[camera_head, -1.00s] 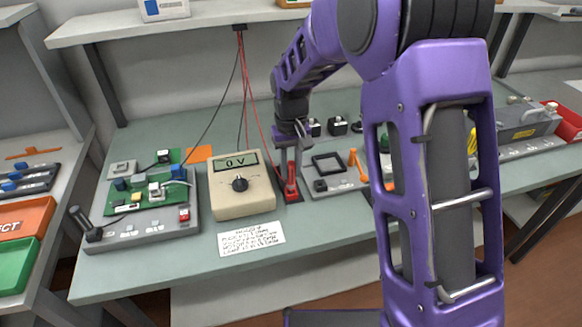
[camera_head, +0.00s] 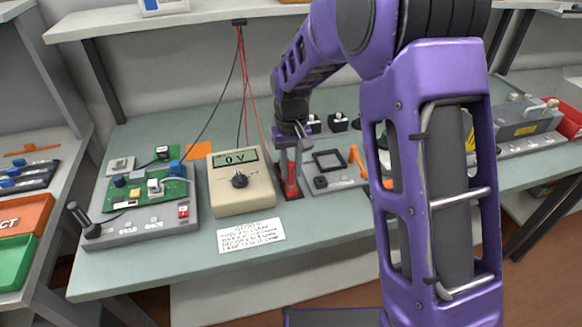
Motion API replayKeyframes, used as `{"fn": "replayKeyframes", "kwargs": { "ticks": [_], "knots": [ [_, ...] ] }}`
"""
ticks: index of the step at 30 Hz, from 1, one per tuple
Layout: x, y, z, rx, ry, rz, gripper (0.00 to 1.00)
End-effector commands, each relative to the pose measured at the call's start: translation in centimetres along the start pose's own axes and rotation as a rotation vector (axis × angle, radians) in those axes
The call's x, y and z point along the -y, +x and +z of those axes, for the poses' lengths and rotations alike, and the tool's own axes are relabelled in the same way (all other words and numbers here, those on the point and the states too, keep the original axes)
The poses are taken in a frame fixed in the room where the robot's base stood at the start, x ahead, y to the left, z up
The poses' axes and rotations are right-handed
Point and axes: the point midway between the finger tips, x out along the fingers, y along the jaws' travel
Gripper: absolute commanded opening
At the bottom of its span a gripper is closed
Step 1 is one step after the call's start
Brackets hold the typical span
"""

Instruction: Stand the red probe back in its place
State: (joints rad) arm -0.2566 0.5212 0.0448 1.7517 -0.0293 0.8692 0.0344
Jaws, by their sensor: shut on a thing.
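The red probe (camera_head: 291,186) stands roughly upright just right of the beige meter (camera_head: 240,181), whose display reads 0 V. Its foot is at a small dark red base (camera_head: 288,196) on the bench. My gripper (camera_head: 289,163) points down over the probe and is shut on its upper part. The fingers hide the probe's top, and I cannot tell whether its tip is fully seated. Red and black wires (camera_head: 246,80) run down from a bracket under the shelf.
A grey fixture with a green circuit board (camera_head: 150,185) stands at the left. A grey tray with a black square frame (camera_head: 329,160) lies just right of the probe. A printed card (camera_head: 250,236) lies in front of the meter. My arm covers the bench's right middle.

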Motion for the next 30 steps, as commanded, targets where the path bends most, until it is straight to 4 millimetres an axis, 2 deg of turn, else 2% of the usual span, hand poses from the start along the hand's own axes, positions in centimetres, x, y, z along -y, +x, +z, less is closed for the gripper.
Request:
{"fn": "replayKeyframes", "kwargs": {
  "ticks": [4,5,10,18,22,26,30],
  "knots": [
    [0.0,0.0,0.0,0.0,0.0,0.0,0.0],
    [0.0,0.0,0.0,0.0,0.0,0.0,0.3],
    [0.0,0.0,0.0,0.0,0.0,0.0,0.61],
    [0.0,0.0,0.0,0.0,0.0,0.0,0.61],
    [0.0,-0.7,-0.1,-0.002,0.0,0.0,0.61],
    [0.0,-2.7,-0.1,-0.005,0.0,0.0,0.61],
    [0.0,-6.1,-0.1,-0.006,0.0,0.0,0.61]
  ]
}}
